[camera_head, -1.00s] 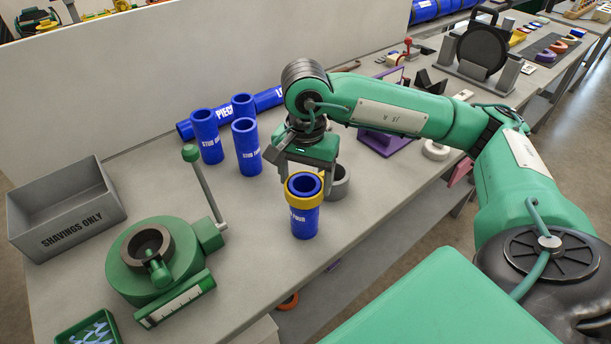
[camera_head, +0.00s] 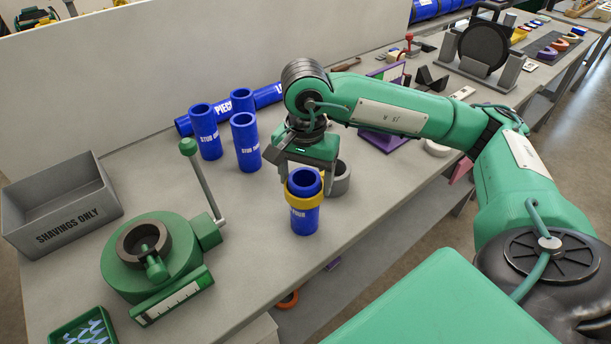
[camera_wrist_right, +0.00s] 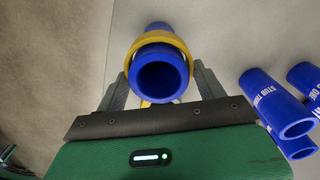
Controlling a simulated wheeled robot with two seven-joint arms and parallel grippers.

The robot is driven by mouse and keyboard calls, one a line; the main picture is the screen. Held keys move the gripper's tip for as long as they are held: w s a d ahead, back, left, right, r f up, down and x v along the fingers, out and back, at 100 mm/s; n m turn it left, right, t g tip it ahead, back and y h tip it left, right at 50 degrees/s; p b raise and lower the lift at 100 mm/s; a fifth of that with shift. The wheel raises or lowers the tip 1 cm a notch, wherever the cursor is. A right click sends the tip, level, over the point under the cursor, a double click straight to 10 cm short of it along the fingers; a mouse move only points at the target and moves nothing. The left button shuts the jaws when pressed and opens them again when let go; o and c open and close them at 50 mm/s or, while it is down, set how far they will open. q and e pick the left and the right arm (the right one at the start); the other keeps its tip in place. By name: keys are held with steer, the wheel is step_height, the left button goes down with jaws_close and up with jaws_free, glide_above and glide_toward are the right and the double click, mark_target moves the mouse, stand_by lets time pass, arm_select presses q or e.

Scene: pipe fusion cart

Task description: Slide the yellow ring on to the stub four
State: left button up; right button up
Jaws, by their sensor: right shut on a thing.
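The blue stub four (camera_head: 305,221) stands upright near the bench's front edge, its open top showing. The yellow ring (camera_head: 304,201) is around the stub, a little below its top rim. My right gripper (camera_head: 304,176) is shut on the ring from the back side, and its fingertips are partly hidden behind the stub in the head view. In the right wrist view, the ring (camera_wrist_right: 166,41) circles the stub (camera_wrist_right: 164,78) between the two fingers. My left gripper is not in view.
Several blue stubs (camera_head: 246,146) stand behind to the left, with a long blue pipe (camera_head: 268,96) lying behind them. A grey ring-shaped part (camera_head: 341,180) is just right of the gripper. A green clamp device (camera_head: 150,255) and a grey shavings bin (camera_head: 62,207) are at left.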

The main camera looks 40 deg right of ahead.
steer(key=shift+f, duration=0.1)
steer(key=o, duration=1)
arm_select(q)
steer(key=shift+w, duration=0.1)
arm_select(e)
steer(key=shift+o, duration=0.2)
steer(key=shift+r, duration=0.6)
step_height(320, 180, up, 8)
steer(key=shift+f, duration=0.15)
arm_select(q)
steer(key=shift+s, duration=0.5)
arm_select(e)
step_height(320, 180, up, 5)
